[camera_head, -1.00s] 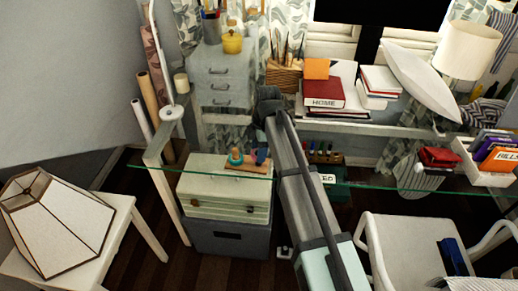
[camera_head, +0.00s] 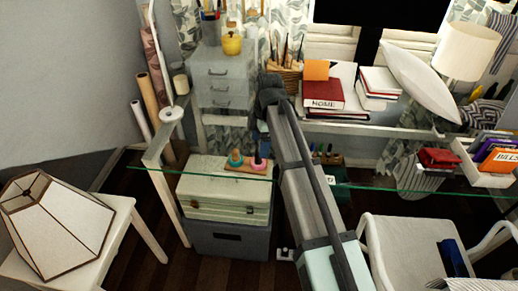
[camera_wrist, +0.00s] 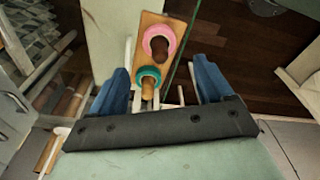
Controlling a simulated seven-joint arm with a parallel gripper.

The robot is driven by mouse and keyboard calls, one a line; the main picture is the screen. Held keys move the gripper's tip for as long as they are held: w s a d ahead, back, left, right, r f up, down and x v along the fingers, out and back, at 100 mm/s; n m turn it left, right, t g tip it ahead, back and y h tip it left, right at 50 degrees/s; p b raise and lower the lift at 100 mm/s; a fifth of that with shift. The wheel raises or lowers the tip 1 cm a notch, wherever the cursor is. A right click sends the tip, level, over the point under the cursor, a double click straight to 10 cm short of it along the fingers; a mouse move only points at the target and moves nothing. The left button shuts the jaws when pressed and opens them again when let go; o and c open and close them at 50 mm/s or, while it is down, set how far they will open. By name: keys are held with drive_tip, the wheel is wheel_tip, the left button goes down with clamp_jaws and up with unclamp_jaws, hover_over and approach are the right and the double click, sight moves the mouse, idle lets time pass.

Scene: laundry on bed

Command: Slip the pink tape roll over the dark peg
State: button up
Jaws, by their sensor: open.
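The pink tape roll (camera_wrist: 148,42) sits around the dark peg (camera_wrist: 160,49) on a wooden board (camera_wrist: 177,28) in the wrist view. The peg's top sticks out through its hole. In the head view the pink roll (camera_head: 257,168) shows at the board's right end. A teal roll (camera_wrist: 139,75) sits around a second, brown peg beside it; it also shows in the head view (camera_head: 236,160). My gripper (camera_wrist: 160,66) is open, its blue fingers apart with nothing held between them. It is above the board, clear of the pink roll. In the head view my arm partly hides the gripper.
The board rests on a pale case (camera_head: 225,200) on a grey box. A glass tabletop edge (camera_head: 390,188) runs close by. Grey drawers (camera_head: 222,75) stand behind. Books (camera_head: 322,94), a lamp (camera_head: 468,50) and a white chair (camera_head: 405,245) are to the right.

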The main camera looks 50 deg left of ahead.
wheel_tip(320, 180, up, 10)
drive_tip(key=w, duration=0.1)
drive_tip(key=shift+d+f, duration=0.15)
drive_tip(key=shift+d, duration=0.1)
drive_tip(key=shift+w, duration=0.1)
idle(0.5)
